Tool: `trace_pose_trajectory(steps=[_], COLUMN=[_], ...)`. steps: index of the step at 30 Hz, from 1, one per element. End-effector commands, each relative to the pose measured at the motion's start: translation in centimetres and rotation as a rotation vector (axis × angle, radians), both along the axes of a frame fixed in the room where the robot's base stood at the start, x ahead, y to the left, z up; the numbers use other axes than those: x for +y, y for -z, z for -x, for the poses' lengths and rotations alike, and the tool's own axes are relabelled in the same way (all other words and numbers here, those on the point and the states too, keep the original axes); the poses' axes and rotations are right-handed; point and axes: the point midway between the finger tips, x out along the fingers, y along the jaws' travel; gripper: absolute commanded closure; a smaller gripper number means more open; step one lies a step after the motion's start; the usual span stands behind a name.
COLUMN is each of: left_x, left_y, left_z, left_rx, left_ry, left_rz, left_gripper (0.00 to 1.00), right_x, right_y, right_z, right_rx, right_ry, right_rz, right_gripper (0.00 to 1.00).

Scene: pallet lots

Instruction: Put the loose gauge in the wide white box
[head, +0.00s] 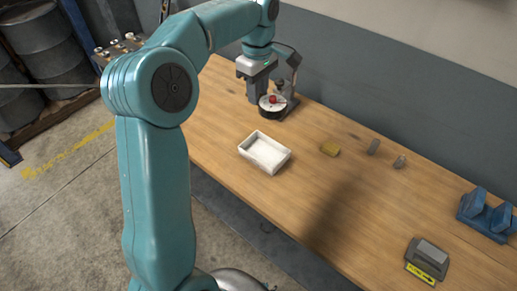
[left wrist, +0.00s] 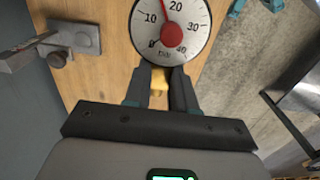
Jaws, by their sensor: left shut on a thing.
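The gauge (head: 272,107) has a round white dial, a dark rim and a red hub. My left gripper (head: 262,95) is above the far left part of the wooden bench, behind the white box. In the left wrist view the gauge (left wrist: 183,14) fills the top middle, and my left gripper (left wrist: 158,80) is shut on its brass stem (left wrist: 158,88). I cannot tell whether the gauge touches the bench. The wide white box (head: 267,153) is open and looks empty, nearer than the gauge. My right gripper is not in view.
A grey stand (head: 289,88) is close beside the gauge. A blue holder (head: 487,214) and a grey block on a labelled base (head: 428,256) are far right. The bench between is clear.

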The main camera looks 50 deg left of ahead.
Motion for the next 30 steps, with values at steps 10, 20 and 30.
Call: trace_pose_trajectory(steps=[10,20,30], left_x=[-0.5,-0.3,-0.1], left_y=[8.4,14.9,19.3], left_z=[0.2,0.0,0.1], left_rx=[0.008,0.003,0.003], left_ry=[-0.003,-0.003,-0.004], left_rz=[0.003,0.000,0.000], left_gripper=[1.00,1.00,1.00], right_x=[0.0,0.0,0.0], right_y=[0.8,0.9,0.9], right_z=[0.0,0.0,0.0], right_rx=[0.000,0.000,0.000], right_ry=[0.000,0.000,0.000], right_rz=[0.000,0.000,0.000], right_gripper=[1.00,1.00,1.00])
